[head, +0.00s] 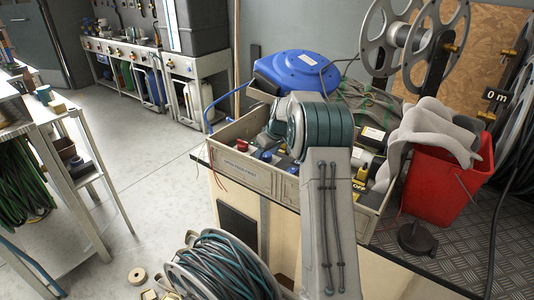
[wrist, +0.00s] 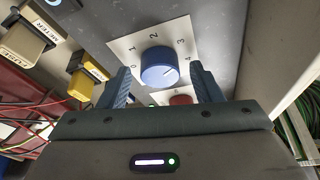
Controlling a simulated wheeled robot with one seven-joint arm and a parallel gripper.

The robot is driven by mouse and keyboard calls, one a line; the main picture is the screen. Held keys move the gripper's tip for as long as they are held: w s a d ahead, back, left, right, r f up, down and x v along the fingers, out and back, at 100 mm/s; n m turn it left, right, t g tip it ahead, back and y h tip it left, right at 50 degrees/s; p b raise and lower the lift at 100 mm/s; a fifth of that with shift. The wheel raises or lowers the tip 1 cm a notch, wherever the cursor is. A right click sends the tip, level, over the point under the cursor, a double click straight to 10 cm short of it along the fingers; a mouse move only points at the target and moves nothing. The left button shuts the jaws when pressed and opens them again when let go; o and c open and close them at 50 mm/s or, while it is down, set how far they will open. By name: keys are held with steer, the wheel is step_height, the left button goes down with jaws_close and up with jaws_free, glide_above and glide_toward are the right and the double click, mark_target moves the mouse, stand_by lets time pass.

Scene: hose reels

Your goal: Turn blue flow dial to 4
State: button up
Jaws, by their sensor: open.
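The blue flow dial (wrist: 158,66) stands on a light plate (wrist: 122,45) marked with numbers from 0 at left over 1, 2 and 3 to 4 at right. A short white mark shows on its face, right of the middle; the exact number it points at is hard to tell. My gripper (wrist: 161,72) is open, with one finger left and one right of the dial. A gap seems to show on both sides, and I see no clear contact. In the head view my arm hides the gripper; a small blue knob (head: 265,156) shows beside it in the crate.
A red knob (wrist: 181,99) sits just below the dial, partly hidden by my gripper. Yellow (wrist: 84,77) and tan (wrist: 30,40) labelled parts and loose wires lie left. The grey crate (head: 240,172) surrounds the panel; a blue reel (head: 298,70) and red bucket (head: 450,185) stand near.

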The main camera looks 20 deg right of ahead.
steer(key=c, duration=1)
steer(key=shift+a+m, duration=0.1)
steer(key=shift+m, duration=0.2)
steer(key=m+h+p, duration=0.1)
steer(key=m+h, duration=0.1)
steer(key=m, duration=0.3)
steer(key=shift+a+r, duration=0.1)
steer(key=shift+a, duration=0.05)
steer(key=shift+m+h+p, duration=0.75)
steer(key=shift+m+h, duration=0.05)
steer(key=shift+m, duration=1.3)
